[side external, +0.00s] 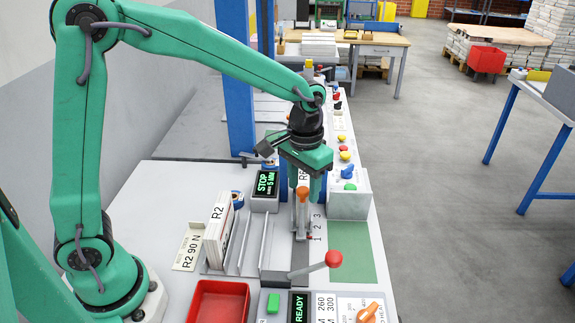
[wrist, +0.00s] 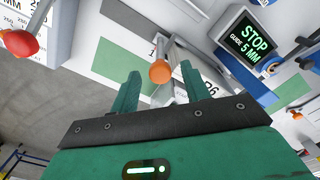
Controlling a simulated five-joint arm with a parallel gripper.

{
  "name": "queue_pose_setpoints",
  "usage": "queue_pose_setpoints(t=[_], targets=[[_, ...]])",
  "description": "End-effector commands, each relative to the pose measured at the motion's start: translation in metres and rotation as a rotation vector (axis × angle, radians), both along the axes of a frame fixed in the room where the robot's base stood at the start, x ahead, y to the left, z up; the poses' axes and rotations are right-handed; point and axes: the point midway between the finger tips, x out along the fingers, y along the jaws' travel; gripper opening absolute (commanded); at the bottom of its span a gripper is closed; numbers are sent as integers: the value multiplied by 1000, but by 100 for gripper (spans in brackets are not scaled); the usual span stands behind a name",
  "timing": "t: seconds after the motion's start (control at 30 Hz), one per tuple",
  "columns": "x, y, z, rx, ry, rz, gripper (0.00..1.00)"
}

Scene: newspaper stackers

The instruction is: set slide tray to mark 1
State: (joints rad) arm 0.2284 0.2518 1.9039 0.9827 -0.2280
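An orange ball knob (side external: 302,193) stands on a grey metal slide piece (side external: 301,222) beside printed marks 1, 2 and 3 (side external: 317,226). The slide piece's lower end is close to mark 1; its exact reading cannot be told. I cannot tell which part is the slide tray itself. My gripper (side external: 306,184) points down over the knob. In the wrist view the knob (wrist: 160,72) shows between the two green fingers, which are spread apart. No contact is visible. The fingers partly hide the slide's upper end in the side view.
A red-knobbed lever (side external: 333,259) rises at the front. A screen reading STOP, GUIDE 5 MM (side external: 266,184) stands left of the gripper. A grey box (side external: 347,203) stands right; the green patch (side external: 353,255) is mostly clear.

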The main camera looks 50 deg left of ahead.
Motion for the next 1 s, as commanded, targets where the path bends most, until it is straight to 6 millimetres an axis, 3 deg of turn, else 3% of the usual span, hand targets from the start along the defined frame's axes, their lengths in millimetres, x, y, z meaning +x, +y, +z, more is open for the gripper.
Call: queue_pose_setpoints(t=[0.33, 0.8, 1.0], targets=[[0, 0, 9, 0, -1, 0, 46], [0, 0, 65, -1, -3, 0, 46], [0, 0, 77, 0, 0, 0, 46]])
